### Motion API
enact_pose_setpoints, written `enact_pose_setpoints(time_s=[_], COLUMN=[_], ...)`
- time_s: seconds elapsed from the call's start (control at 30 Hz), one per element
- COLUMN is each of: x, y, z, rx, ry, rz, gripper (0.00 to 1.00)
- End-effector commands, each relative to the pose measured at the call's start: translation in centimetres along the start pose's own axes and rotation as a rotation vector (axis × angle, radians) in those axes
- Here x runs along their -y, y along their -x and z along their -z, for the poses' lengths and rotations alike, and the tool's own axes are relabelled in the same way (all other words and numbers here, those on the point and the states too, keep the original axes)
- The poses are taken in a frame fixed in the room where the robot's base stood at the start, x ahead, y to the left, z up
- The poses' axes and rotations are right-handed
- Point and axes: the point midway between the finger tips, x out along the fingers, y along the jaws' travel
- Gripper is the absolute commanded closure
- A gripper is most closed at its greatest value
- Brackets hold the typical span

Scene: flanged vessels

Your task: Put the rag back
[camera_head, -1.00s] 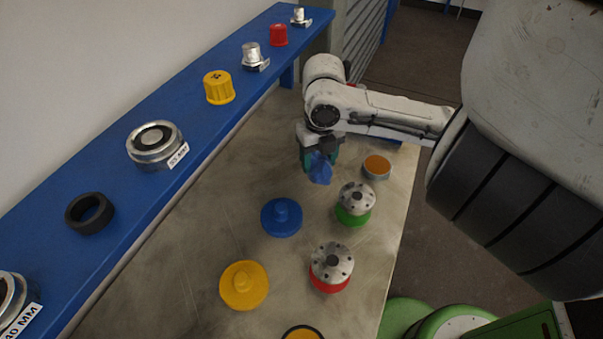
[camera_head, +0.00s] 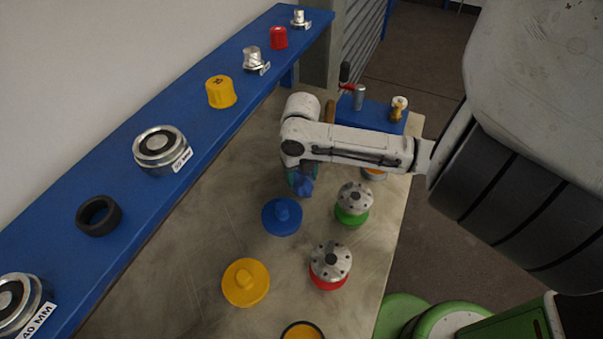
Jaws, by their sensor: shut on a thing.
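My gripper (camera_head: 299,182) is shut on a blue rag (camera_head: 305,188), which hangs crumpled below the fingers. The gripper points down over the table, just behind the blue lid with a knob (camera_head: 282,216) and to the left of the green-based flanged vessel (camera_head: 352,204). My arm reaches in from the right and hides part of the table behind it. The fingertips are mostly covered by the arm and the rag, and I cannot tell whether the rag touches the table.
A red-based flanged vessel (camera_head: 330,265) and a yellow lid (camera_head: 245,283) stand nearer. An orange-topped tin (camera_head: 374,174) sits partly behind my arm. A blue tray (camera_head: 372,112) with small items is at the back. A blue shelf (camera_head: 190,100) with caps and rings runs along the left.

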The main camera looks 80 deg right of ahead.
Motion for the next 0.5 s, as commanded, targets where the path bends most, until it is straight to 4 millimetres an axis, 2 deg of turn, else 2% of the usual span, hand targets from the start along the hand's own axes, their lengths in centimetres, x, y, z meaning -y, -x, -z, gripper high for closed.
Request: enact_pose_setpoints(time_s=[0.13, 0.17, 0.4, 0.5], x=[0.01, 0.0, 0.0, 0.0], y=[-0.38, -0.29, -0.22, -0.22], z=[-0.01, -0.01, 0.0, 0.0], rx=[0.0, 0.0, 0.0, 0.0], ry=[0.0, 0.0, -0.001, -0.001], rz=[0.0, 0.0, 0.0, 0.0], gripper=[0.71, 0.4, 0.17, 0.17])
